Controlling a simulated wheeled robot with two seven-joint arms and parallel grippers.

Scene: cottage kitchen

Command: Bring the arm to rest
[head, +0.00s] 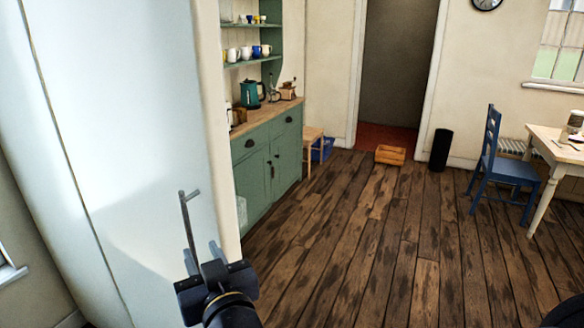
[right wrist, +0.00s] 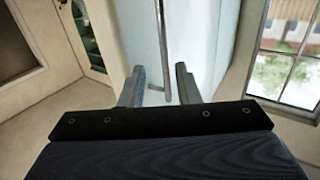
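My right gripper (head: 203,252) is at the lower left of the head view, in front of a tall pale-blue door or panel (head: 130,130). Its two fingers are apart. A thin grey bar handle (head: 186,218) stands out from the pale panel just beyond the fingers. In the right wrist view the fingers (right wrist: 161,80) are spread, and the handle (right wrist: 162,45) runs between them with gaps on both sides. I cannot tell how deep the bar lies between them. My left gripper is not in view.
A green cupboard (head: 262,172) with a wooden top carries a kettle (head: 250,94). A wooden crate (head: 390,155) and a black cylinder (head: 440,150) stand on the floor. A blue chair (head: 508,168) stands by a table (head: 556,147). The middle of the wooden floor (head: 370,230) is clear.

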